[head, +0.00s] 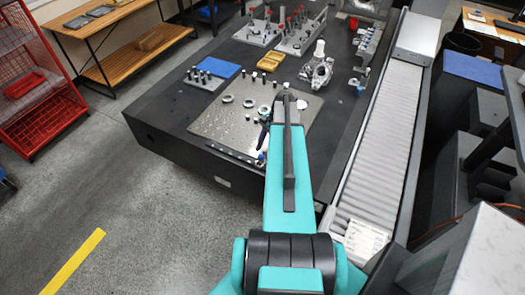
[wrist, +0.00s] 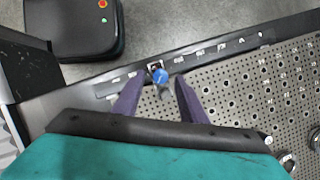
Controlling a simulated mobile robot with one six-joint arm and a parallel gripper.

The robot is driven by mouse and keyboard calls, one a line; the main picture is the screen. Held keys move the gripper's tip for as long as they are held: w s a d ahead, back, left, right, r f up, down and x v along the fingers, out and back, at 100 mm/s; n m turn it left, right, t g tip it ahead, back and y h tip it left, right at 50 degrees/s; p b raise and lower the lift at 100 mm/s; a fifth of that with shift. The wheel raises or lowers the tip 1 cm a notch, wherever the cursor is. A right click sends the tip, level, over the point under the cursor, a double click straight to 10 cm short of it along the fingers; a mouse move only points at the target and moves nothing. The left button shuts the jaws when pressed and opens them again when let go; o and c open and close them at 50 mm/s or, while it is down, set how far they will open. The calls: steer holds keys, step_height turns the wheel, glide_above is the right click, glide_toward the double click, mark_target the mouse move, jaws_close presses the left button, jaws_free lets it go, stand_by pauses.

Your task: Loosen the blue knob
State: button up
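The blue knob (wrist: 160,75) shows in the wrist view on the dark strip along the plate's edge, with a small grey part beside it. My gripper (wrist: 158,82) is open, its two purple fingers apart on either side of the knob in this view. I see floor or plate gaps between fingers and knob, so nothing looks gripped. How far the fingertips stand above the knob I cannot tell.
The perforated plate (wrist: 232,95) lies beside the strip, on the dark table (head: 165,125). A roller conveyor (head: 385,140) runs along the right. A dark box with red and green buttons (wrist: 85,28) stands beyond the table.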

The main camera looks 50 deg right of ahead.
steer(key=shift+a+f, duration=0.25)
steer(key=shift+f, duration=0.4)
steer(key=shift+c, duration=0.3)
jaws_close()
